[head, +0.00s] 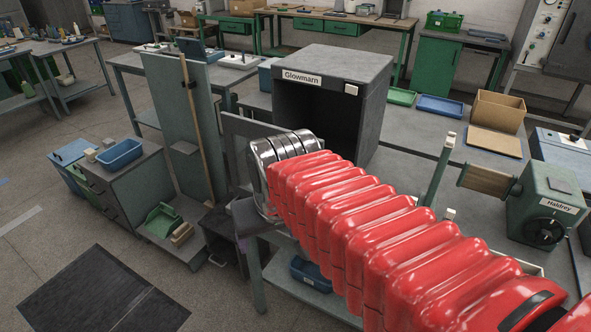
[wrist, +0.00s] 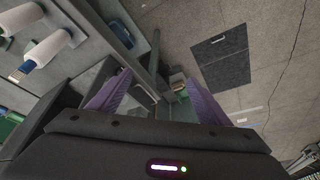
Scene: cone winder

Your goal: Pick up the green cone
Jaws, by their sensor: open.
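I cannot make out a green cone in either view. In the wrist view, two pale spool-like pieces lie at the upper left: one nearer (wrist: 46,52) with a dark band by its end, and one in the corner (wrist: 20,18). I cannot tell whether either is a cone. My gripper (wrist: 157,78) shows in the wrist view as two purple fingers spread well apart, open with nothing between them. In the head view my red-sleeved arm hides most of the gripper and part of the bench.
A dark open-fronted box marked Glowmarn (head: 333,95) stands on the bench. A green Haldrey machine (head: 545,205) is at the right. A blue tray (head: 440,105) and cardboard box (head: 497,111) lie behind. A low cabinet (head: 130,185) stands left; floor with a dark mat (head: 103,290) is clear.

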